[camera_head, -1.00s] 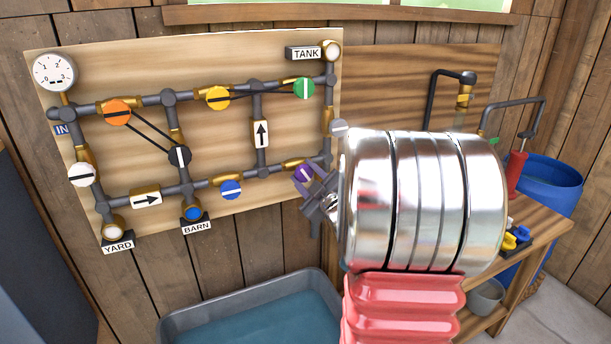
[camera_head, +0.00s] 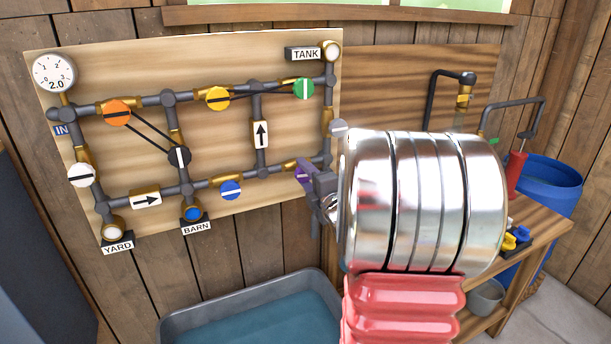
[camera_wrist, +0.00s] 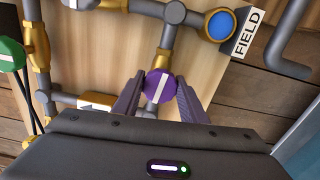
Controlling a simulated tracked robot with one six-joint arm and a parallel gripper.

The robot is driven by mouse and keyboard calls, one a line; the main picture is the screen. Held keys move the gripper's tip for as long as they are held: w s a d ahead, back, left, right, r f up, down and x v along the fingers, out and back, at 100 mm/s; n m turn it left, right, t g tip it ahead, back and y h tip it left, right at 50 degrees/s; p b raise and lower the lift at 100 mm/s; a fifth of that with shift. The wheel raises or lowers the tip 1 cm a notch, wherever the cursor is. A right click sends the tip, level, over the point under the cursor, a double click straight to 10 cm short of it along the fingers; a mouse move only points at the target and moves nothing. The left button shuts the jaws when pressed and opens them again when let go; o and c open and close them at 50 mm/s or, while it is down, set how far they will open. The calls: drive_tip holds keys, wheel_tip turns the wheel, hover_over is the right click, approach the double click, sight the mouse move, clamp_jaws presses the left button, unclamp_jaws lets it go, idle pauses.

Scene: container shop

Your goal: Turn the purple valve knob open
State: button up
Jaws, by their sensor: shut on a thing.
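The purple valve knob (camera_wrist: 158,87) shows in the wrist view as a round disc with a white bar. The bar leans up to the right, roughly along the brass pipe stub above it. My gripper (camera_wrist: 157,90) has one dark purple finger on each side of the knob and is shut on it. In the head view my gripper (camera_head: 307,178) is at the lower right of the pipe board (camera_head: 215,130). There my gripper and wrist hide most of the knob.
Blue (camera_head: 230,190), green (camera_head: 303,88), yellow (camera_head: 217,98) and orange (camera_head: 117,112) knobs sit on the same pipes. A gauge (camera_head: 54,72) reads 2.0. A water trough (camera_head: 250,285) stands below; a wooden bench (camera_head: 540,225) is at right.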

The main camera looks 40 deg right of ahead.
drive_tip(key=shift+a+f+n, duration=0.2)
drive_tip(key=shift+f+n, duration=0.05)
drive_tip(key=shift+n, duration=0.45)
drive_tip(key=o, duration=1.1)
drive_tip(key=shift+d+r, duration=0.1)
drive_tip(key=shift+c, duration=0.2)
drive_tip(key=v, duration=1.3)
drive_tip(key=shift+s, duration=0.35)
